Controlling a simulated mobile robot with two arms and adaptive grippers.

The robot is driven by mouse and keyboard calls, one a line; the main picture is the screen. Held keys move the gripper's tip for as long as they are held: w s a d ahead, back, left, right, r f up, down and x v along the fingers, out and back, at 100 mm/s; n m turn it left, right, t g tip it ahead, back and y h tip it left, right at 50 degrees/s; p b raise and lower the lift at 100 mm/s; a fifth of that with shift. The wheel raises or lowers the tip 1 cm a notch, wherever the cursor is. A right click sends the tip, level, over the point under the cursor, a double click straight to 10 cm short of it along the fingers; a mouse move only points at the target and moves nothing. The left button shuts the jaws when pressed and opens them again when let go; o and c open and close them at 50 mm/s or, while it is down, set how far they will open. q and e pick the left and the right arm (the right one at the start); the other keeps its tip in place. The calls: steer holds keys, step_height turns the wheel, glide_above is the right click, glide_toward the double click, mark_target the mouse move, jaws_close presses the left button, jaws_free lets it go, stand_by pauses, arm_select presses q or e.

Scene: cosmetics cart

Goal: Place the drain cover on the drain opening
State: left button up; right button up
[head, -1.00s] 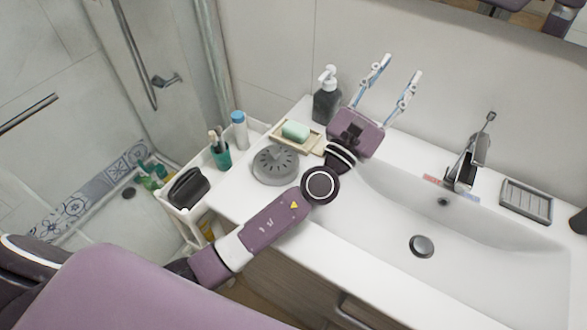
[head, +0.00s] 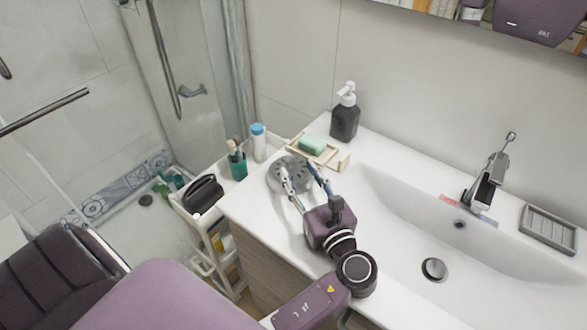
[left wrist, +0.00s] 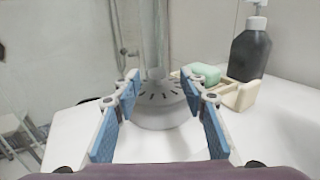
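The drain cover (head: 291,170) is a grey, round, domed piece with slots, lying on the white counter left of the sink. It also shows in the left wrist view (left wrist: 160,108), in front of my fingers. My left gripper (head: 300,172) is open and low over the counter, its fingers pointing at the cover. The fingertips (left wrist: 160,80) stand on either side of the cover, apart from each other; I cannot tell whether they touch it. A dark round spot on the shower floor (head: 145,200) looks like the drain opening. My right gripper is out of view.
A soap tray (head: 333,158) with green soap and a dark pump bottle (head: 345,120) stand behind the cover. A white cart (head: 185,212) with a cup, bottle and black case stands between counter and shower. The sink (head: 400,235) and tap lie right.

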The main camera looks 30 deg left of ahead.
mark_target(293, 165)
arm_select(q)
steer(key=x, duration=0.3)
steer(key=p+x, duration=0.1)
steer(key=x, duration=0.1)
steer(key=shift+s+a+f, duration=0.15)
steer(key=shift+a+f, duration=0.05)
steer(key=shift+f, duration=0.05)
steer(key=shift+c, duration=0.3)
jaws_close()
